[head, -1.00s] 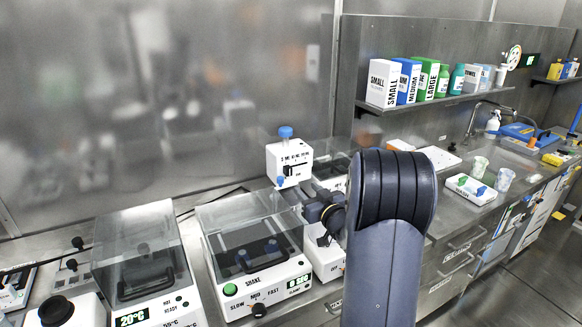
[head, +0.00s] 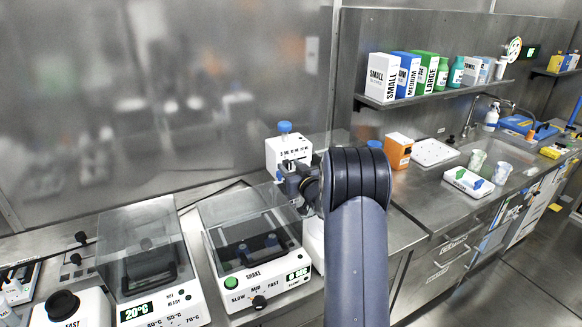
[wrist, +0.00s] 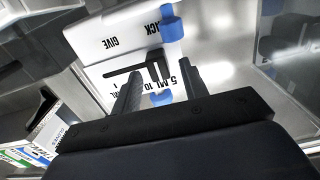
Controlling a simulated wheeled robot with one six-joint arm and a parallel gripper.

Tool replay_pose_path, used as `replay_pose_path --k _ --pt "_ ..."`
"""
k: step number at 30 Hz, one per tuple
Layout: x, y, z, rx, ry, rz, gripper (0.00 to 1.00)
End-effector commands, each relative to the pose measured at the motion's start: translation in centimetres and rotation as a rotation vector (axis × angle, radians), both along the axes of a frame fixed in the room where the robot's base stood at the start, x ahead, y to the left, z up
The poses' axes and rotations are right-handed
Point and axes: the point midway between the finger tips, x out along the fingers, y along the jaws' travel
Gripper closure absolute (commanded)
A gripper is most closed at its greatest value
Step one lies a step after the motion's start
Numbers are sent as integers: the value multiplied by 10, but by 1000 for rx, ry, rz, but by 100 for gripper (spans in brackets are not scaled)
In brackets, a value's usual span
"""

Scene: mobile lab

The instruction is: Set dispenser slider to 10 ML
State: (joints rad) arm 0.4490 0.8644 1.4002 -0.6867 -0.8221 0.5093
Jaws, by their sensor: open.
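The dispenser (head: 288,151) is a white box with a blue cap on top, standing behind the shaker in the head view. In the wrist view its white face (wrist: 110,33) shows a black slot and printed marks, with "5 ML" and "10" readable. A black slider knob (wrist: 154,66) stands out from the slot, near the "5 ML" print. My gripper (wrist: 161,73) is open, its two dark fingers either side of the knob; I cannot tell whether they touch it. In the head view my gripper (head: 293,186) is at the dispenser's front, partly hiding its scale.
A clear-lidded shaker (head: 255,245) and a heater (head: 150,265) stand on the bench at left. An orange box (head: 398,151) and white tray (head: 435,152) lie to the right. A shelf (head: 430,95) with boxes hangs above. The bench right of my arm is partly clear.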

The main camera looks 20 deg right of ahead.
Motion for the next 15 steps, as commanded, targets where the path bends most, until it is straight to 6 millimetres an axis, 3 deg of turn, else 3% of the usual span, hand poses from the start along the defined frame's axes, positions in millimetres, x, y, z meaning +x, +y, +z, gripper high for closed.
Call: replay_pose_path --k 7,15 --pt "0 0 0 0 0 0 59" --pt "0 0 0 0 0 0 81"
